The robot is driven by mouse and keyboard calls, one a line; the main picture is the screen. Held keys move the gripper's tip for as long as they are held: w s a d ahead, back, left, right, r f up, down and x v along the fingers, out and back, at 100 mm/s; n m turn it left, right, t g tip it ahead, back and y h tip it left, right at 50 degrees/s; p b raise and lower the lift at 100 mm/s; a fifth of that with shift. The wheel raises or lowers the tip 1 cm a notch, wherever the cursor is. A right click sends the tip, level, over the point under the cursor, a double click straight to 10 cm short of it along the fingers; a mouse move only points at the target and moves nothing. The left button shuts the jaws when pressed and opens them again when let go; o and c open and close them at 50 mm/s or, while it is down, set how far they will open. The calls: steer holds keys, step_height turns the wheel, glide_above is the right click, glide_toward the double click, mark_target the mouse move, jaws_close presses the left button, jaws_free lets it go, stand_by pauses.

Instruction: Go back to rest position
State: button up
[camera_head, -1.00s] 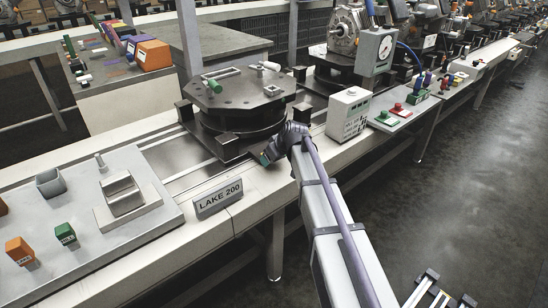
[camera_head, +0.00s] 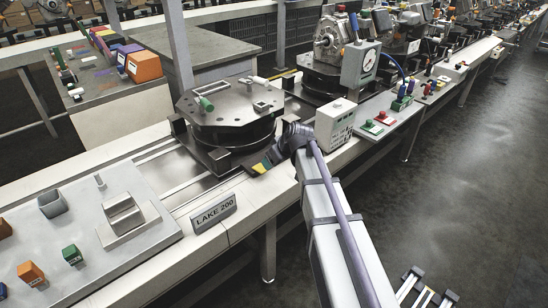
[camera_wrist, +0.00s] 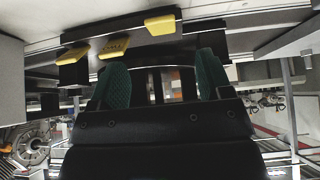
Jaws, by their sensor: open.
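My arm reaches up from the bottom of the head view. My gripper (camera_head: 262,165) is just in front of the round dark fixture table (camera_head: 228,112), near the conveyor's front edge. In the wrist view my gripper (camera_wrist: 158,85) has two green textured finger pads standing apart, with no object visible between them. Yellow blocks (camera_wrist: 160,25) show beyond the fingers in the wrist view, one with illegible lettering. A bit of yellow also shows beside the gripper in the head view. Whether anything touches the fingers cannot be told.
The LAKE 200 sign (camera_head: 214,212) stands on the conveyor edge. A grey plate (camera_head: 75,250) at left bears metal holders, an orange block (camera_head: 31,273) and a green block (camera_head: 72,255). A white box (camera_head: 335,122) stands right of my gripper.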

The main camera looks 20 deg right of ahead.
steer(key=s+a+r+m+g+h+p, duration=0.1)
steer(key=s+r+g+p, duration=0.1)
steer(key=s, duration=0.6)
steer(key=s+a+r+m+g+h+p, duration=0.1)
steer(key=s+p, duration=0.3)
steer(key=s, duration=0.5)
steer(key=s+a+r+m+g+h+p, duration=0.1)
steer(key=s+r+m+g+p, duration=0.2)
steer(key=s, duration=0.6)
steer(key=shift+a+r+p, duration=0.3)
steer(key=shift+r+p, duration=0.15)
steer(key=shift+r, duration=0.05)
